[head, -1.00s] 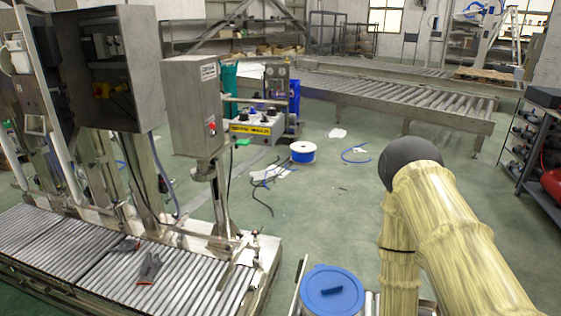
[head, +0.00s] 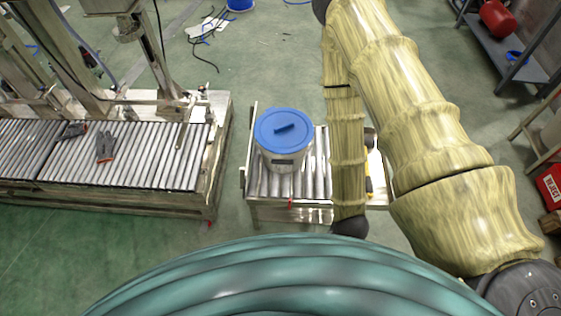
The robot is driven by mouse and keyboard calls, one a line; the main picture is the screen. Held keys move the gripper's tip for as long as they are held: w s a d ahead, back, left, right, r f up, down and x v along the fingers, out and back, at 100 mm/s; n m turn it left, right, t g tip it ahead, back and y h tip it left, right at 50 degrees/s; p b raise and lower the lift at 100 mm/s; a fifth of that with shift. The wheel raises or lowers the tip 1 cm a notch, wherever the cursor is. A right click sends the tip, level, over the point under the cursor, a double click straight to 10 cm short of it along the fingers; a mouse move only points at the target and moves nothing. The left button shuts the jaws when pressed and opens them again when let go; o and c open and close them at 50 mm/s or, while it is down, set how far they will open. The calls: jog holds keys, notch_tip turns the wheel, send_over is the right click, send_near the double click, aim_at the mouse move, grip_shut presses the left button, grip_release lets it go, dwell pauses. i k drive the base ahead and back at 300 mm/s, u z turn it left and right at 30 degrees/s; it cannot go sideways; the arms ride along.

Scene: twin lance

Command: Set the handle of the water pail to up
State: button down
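The water pail (head: 283,162) is a pale, upright bucket on a short roller conveyor in the head view. Its blue lid (head: 272,139) is on and has a darker blue grip (head: 287,128) across the top. A dark label shows on its front. I cannot make out a separate bail handle or its position. My sleeved arm comes down to the right of the pail, apart from it in the picture, and ends in a dark joint. My gripper is not visible.
The short roller conveyor (head: 262,186) has a metal frame. A longer conveyor (head: 120,165) at left carries dark gloves (head: 106,147). A shelf with a red object (head: 497,17) is at upper right. Green floor is open between the conveyors.

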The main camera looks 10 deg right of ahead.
aim_at(275, 161)
jog(key=z, duration=1.15)
jog(key=k, duration=0.45)
jog(key=u, duration=0.6)
